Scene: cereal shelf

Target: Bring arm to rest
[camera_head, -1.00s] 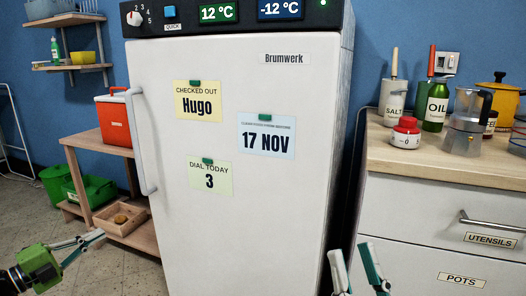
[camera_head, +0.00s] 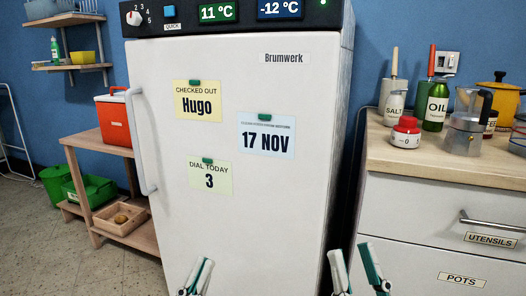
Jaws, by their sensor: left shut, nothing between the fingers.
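My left gripper (camera_head: 203,263) is at the bottom, in front of the lower left part of the white fridge door. Its fingers are close together with nothing between them, and most of its arm is out of view. My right gripper (camera_head: 351,250) is at the bottom, in front of the fridge's lower right edge. Its two fingers stand apart, empty, pointing up. The fridge (camera_head: 270,190) is closed, with a white handle (camera_head: 141,140) on its left side. Its displays read 11 °C (camera_head: 217,13) and -12 °C (camera_head: 279,8).
A low wooden bench (camera_head: 80,142) with a red cooler (camera_head: 113,120) stands at left. Floor is free at lower left.

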